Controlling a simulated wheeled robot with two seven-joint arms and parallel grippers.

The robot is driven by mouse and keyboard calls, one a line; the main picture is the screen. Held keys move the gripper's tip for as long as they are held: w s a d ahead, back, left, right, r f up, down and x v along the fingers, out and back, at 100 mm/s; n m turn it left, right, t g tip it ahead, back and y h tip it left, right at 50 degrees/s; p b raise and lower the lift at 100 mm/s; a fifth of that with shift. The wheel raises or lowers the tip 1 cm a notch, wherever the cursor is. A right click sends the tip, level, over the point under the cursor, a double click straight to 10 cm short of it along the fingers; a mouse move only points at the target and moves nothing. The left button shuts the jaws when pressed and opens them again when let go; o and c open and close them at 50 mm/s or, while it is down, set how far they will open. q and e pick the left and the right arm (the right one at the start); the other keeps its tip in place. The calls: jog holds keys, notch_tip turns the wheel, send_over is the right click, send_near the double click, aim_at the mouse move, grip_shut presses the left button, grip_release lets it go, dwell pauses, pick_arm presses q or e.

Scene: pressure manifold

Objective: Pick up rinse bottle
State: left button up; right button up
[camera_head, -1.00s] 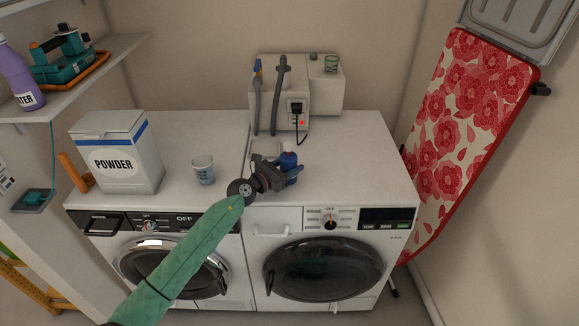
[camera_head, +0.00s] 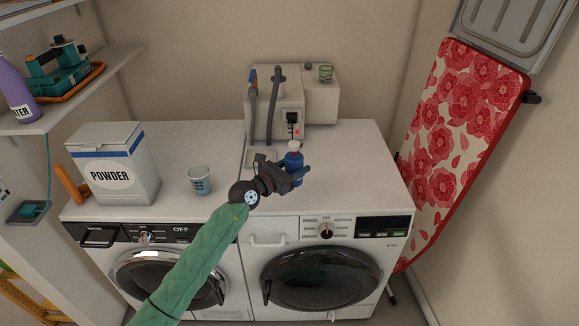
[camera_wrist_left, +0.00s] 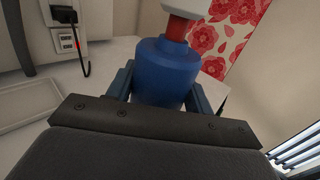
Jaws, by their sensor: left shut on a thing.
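The rinse bottle (camera_head: 294,162) is blue with a red neck and a white top. It stands upright over the right machine's top, in front of the wall unit. My left gripper (camera_head: 296,174) reaches it from the front left and is shut on it. In the left wrist view the bottle (camera_wrist_left: 166,72) sits between the two fingers (camera_wrist_left: 160,88), with its top cut off by the frame edge. Whether its base touches the machine top is hidden by the gripper. My right gripper is not in view.
A white unit with hoses (camera_head: 275,105) stands behind the bottle. A shallow white tray (camera_wrist_left: 35,106) lies beside it. A cup (camera_head: 200,180) and a powder box (camera_head: 115,165) stand to the left. A floral ironing board (camera_head: 465,140) leans at the right.

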pick_arm(q)
jog(key=s+d+r+b, duration=0.1)
jog(key=s+d+r, duration=0.3)
jog(key=s, duration=0.1)
jog(key=shift+d, duration=0.25)
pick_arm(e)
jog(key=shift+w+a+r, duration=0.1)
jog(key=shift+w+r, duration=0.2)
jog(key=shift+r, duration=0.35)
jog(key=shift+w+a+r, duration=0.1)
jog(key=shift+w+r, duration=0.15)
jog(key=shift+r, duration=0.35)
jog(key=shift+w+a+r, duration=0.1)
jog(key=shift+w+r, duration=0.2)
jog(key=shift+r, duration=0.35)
